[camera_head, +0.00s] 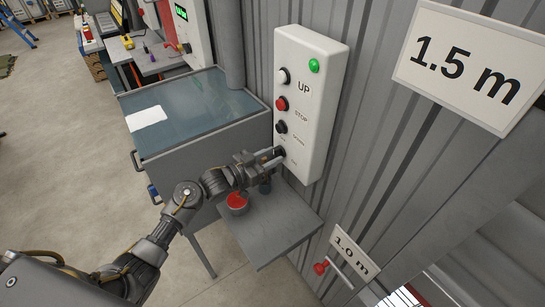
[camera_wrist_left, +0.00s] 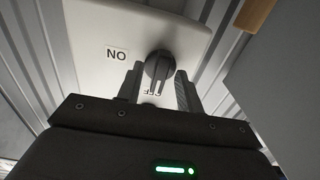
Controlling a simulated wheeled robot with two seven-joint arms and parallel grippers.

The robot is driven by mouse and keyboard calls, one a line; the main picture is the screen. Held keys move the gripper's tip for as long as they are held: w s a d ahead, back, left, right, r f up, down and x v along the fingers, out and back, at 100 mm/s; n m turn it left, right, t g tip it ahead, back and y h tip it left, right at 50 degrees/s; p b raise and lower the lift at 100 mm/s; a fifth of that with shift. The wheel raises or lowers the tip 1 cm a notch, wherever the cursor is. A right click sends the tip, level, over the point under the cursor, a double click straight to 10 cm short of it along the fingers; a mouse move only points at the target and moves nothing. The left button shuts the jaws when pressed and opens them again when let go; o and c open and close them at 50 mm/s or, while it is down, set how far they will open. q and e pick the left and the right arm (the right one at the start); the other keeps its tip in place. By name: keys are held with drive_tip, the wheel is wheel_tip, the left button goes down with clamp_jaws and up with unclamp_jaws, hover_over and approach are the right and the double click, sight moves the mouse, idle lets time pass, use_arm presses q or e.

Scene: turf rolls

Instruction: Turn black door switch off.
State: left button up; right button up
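The white control box (camera_head: 313,95) hangs on the corrugated wall, with several buttons and a black rotary switch at its lower end. In the left wrist view the black switch knob (camera_wrist_left: 158,65) shows with its ridge toward the bottom of the picture, where a partly hidden label looks like OFF. An upside-down ON label (camera_wrist_left: 117,54) is left of it. My left gripper (camera_head: 277,154) is at the box's lower end. Its fingertips (camera_wrist_left: 158,85) are apart, one on each side of the knob; I cannot tell whether they touch it. My right gripper is out of view.
A small grey shelf (camera_head: 275,226) with a red-topped cup (camera_head: 237,201) lies under my left wrist. A grey cabinet (camera_head: 200,130) stands left of the box. A red-handled valve (camera_head: 321,267) and 1.0 m sign (camera_head: 354,254) are lower right. Open floor lies left.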

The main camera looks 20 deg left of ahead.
use_arm(q)
drive_tip(key=b+v, duration=0.3)
drive_tip(key=v, duration=0.7)
drive_tip(key=shift+s, duration=0.1)
